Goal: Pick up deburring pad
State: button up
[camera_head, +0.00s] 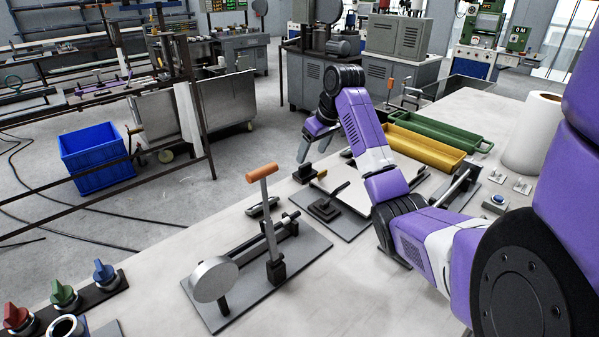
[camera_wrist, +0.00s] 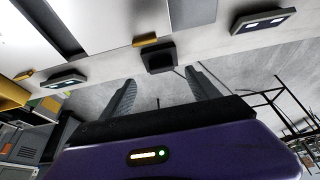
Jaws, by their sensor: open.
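My gripper (camera_head: 312,143) is open and empty at the far edge of the table, with its two fingers apart. In the wrist view the gripper (camera_wrist: 160,77) points toward a small dark block (camera_wrist: 159,58) with an orange-tan strip. The block shows between and just beyond the fingertips, apart from them. In the head view this dark block (camera_head: 304,173) sits at the table edge, just below the gripper. A flat dark piece with two pale patches (camera_wrist: 264,21) lies farther right in the wrist view. I cannot tell for certain which piece is the deburring pad.
A lever fixture with an orange handle (camera_head: 261,172) stands on a grey plate in front. A black stepped block (camera_head: 325,208) is near my arm. Yellow (camera_head: 425,148) and green (camera_head: 440,130) trays lie behind it. A blue bin (camera_head: 93,158) is on the floor.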

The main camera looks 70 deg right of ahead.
aim_at(305, 164)
jog(key=p+x, duration=0.1)
jog(key=x, duration=0.6)
jog(key=shift+w+a, duration=0.1)
jog(key=shift+w, duration=0.1)
jog(key=c, duration=1.5)
jog(key=shift+o, duration=0.2)
jog(key=shift+r, duration=0.1)
notch_tip(305, 164, up, 20)
